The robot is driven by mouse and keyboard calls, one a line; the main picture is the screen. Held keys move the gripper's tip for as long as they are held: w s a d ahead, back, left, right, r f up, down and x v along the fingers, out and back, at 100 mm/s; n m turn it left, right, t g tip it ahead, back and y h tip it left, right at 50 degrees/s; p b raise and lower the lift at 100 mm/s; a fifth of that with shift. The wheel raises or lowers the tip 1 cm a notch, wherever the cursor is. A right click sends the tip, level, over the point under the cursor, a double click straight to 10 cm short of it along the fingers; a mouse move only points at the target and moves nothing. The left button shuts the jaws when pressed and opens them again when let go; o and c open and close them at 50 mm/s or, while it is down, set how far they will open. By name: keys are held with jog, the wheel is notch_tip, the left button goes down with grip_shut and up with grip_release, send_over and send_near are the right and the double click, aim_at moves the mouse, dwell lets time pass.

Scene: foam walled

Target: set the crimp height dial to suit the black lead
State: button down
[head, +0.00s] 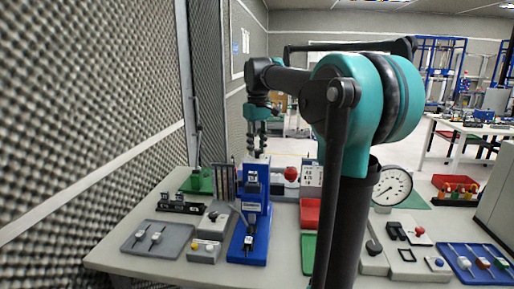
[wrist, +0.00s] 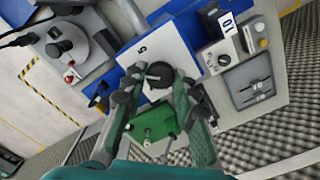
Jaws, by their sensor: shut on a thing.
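The blue crimp press (head: 257,212) stands on the bench, and my gripper (head: 257,150) is above its top. In the wrist view, my gripper (wrist: 160,80) has its two fingers on either side of a dark round dial (wrist: 158,70), shut on it. The dial sits on a white plate (wrist: 148,48) bearing a black number that looks like 5. The fingers hide part of the dial, and its pointer setting is unclear. A small pale part (head: 248,241) is at the front of the press. I cannot tell which lead is the black one.
A grey tray (head: 142,249) with small leads lies left of the press, and a blue tray (head: 462,274) with several leads lies at the far right. A white sign with numbers (head: 312,173), a red bin (head: 310,214) and a round gauge (head: 391,187) stand to the right. Foam wall bounds the left.

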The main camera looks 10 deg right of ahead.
aim_at(257, 150)
dwell(0.3)
jog(key=c, duration=1.2)
grip_release()
jog(key=shift+r, duration=0.1)
notch_tip(257, 150, up, 12)
jog(key=shift+f, duration=0.1)
